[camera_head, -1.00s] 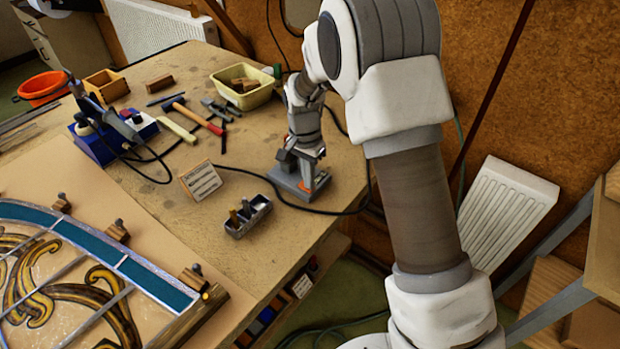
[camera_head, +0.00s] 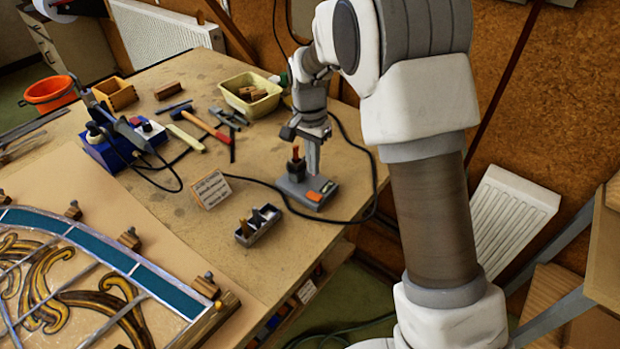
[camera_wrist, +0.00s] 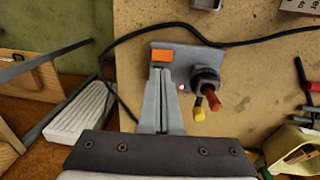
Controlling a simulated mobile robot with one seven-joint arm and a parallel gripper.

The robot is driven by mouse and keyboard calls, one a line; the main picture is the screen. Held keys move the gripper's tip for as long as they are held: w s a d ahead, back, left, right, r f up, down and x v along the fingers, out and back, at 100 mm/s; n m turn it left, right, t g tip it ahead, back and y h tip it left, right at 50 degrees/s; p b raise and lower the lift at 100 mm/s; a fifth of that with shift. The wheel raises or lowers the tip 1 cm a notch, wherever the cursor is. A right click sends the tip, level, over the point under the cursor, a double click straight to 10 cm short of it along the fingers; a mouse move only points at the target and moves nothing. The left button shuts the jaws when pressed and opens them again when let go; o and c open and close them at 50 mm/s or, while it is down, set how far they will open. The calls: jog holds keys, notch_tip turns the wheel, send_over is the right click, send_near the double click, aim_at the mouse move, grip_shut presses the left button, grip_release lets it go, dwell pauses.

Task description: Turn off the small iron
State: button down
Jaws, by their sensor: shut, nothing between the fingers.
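A small grey iron station (camera_head: 307,190) sits on the bench near its right edge. It has an orange switch (camera_head: 315,196) on top; the switch also shows in the wrist view (camera_wrist: 148,55). Which way the switch is tipped I cannot tell. A round dark holder (camera_wrist: 205,78) on the station has a red-brown handle and a yellow piece in it. A tiny pale spot, perhaps a lamp, shows beside the holder. My gripper (camera_head: 313,170) is shut and empty, pointing down above the station, beside the holder. In the wrist view its fingertips (camera_wrist: 161,70) overlap the station near the switch.
A black cable (camera_head: 352,205) loops around the station. A small grey tray (camera_head: 258,224) and a label card (camera_head: 211,190) stand nearby. A blue station (camera_head: 118,143) with another iron, a hammer (camera_head: 207,127) and a cream tub (camera_head: 250,94) lie farther off. The leaded panel (camera_head: 100,262) is at front left.

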notch_tip(320, 180, up, 6)
send_over(318, 196)
jog(key=a, duration=0.1)
jog(key=shift+w+a+f, duration=0.1)
jog(key=shift+w+a, duration=0.05)
jog(key=shift+w, duration=0.2)
jog(key=b, duration=0.4)
jog(key=shift+w+a+f, duration=0.2)
jog(key=shift+a+f, duration=0.05)
jog(key=shift+f, duration=0.05)
jog(key=shift+r+b, duration=0.1)
jog(key=shift+b, duration=0.2)
jog(key=shift+r+h, duration=0.25)
jog(key=shift+h, duration=0.05)
jog(key=shift+f, duration=0.1)
jog(key=f, duration=0.4)
jog(key=d+f, duration=0.1)
jog(key=f, duration=0.4)
jog(key=s+f+b, duration=0.1)
jog(key=f, duration=0.3)
jog(key=shift+d+f, duration=0.2)
jog(key=shift+f, duration=0.2)
